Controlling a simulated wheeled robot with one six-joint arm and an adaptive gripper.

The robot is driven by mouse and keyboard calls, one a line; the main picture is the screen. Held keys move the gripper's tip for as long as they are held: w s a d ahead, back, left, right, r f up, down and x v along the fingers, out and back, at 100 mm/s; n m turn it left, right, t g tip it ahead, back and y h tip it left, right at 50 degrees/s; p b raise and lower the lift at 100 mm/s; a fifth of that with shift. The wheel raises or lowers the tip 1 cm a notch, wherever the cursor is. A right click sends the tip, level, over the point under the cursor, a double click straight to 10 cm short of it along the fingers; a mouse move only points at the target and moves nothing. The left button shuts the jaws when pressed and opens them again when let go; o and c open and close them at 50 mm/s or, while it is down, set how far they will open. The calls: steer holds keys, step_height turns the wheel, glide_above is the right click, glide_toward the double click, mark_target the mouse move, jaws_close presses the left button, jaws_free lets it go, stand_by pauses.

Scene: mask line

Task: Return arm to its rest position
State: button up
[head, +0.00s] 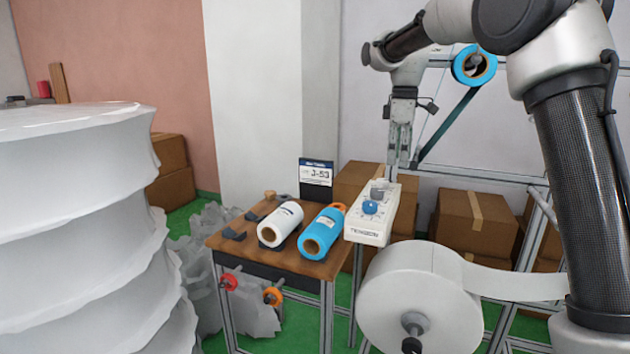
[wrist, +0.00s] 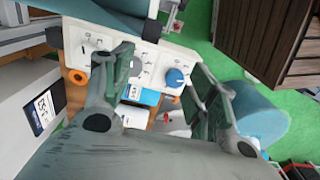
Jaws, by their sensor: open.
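My gripper (head: 400,160) hangs pointing down at the end of my arm, over the white tension box (head: 368,232) with its blue knob (head: 370,207). In the wrist view my gripper (wrist: 160,62) has its two fingers spread apart with nothing held between them. The tension box (wrist: 150,60) and its blue knob (wrist: 177,77) show below and between the fingers. In the head view the fingertips appear just above the back of the box; whether they touch it I cannot tell.
A wooden table (head: 228,243) carries a white roll (head: 285,220), a blue roll (head: 322,232) and a J-53 sign (head: 316,174). A blue-rimmed roll (head: 462,66) is mounted on the frame behind. A large white roll (head: 400,300) stands in front. Cardboard boxes (head: 470,220) stand behind.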

steer(key=s+d+r+m+t, duration=0.15)
steer(key=s+d+m, duration=0.3)
steer(key=s, duration=0.55)
steer(key=s+d+r+m+t, duration=0.1)
steer(key=s+d+r+m, duration=0.2)
steer(key=s+d, duration=0.55)
steer(key=s+f+m+t, duration=0.1)
steer(key=s+f+m, duration=0.2)
steer(key=s, duration=0.6)
steer(key=s+d+f+m+t, duration=0.1)
steer(key=s+f+m, duration=0.2)
steer(key=s, duration=0.6)
step_height(320, 180, down, 2)
steer(key=shift+s+d+f, duration=0.1)
steer(key=shift+s+d, duration=0.15)
steer(key=shift+s, duration=0.05)
steer(key=shift+c, duration=0.2)
